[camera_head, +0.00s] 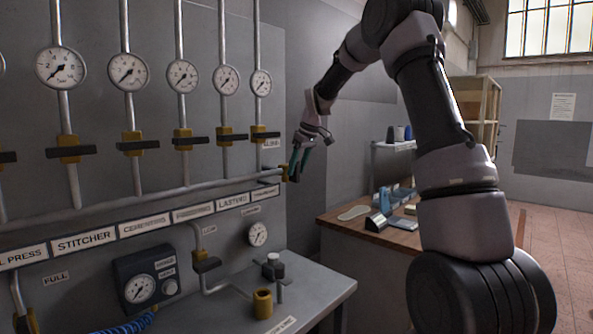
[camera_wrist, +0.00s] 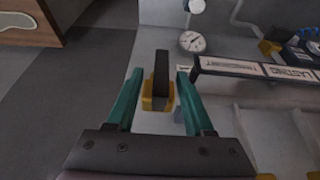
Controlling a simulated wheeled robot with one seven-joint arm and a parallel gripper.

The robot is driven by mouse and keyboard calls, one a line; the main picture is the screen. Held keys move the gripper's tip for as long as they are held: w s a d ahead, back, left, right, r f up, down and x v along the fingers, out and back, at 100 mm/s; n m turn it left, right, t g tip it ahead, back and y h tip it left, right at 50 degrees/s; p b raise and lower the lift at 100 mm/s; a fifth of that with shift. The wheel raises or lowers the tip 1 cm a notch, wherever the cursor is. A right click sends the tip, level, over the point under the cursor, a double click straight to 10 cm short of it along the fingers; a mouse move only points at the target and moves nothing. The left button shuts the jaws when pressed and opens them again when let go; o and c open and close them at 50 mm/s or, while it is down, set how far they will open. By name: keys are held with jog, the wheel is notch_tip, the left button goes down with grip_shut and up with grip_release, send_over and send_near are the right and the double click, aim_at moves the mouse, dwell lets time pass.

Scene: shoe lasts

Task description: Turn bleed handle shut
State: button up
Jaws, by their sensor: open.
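The bleed valve at the right end of the long horizontal pipe has a yellow body (camera_head: 285,174), partly hidden by my gripper (camera_head: 298,166). In the wrist view its dark handle (camera_wrist: 162,68) stands out from the yellow body (camera_wrist: 157,96), between the two green fingers of my gripper (camera_wrist: 159,78). The fingers are open, one on each side of the handle. A gap shows on both sides, so they seem not to touch it. In the head view the handle itself is hard to make out behind the fingers.
Several gauges (camera_head: 182,76) and yellow valves with black handles (camera_head: 183,139) line the wall panel left of my gripper. A grey bench (camera_head: 318,286) with a yellow fitting (camera_head: 262,303) stands below. A wooden table (camera_head: 384,238) with tools is at the right.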

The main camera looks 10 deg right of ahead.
jog(key=shift+w+a+f, duration=0.1)
jog(key=shift+w+f, duration=0.05)
jog(key=shift+f, duration=0.3)
grip_shut()
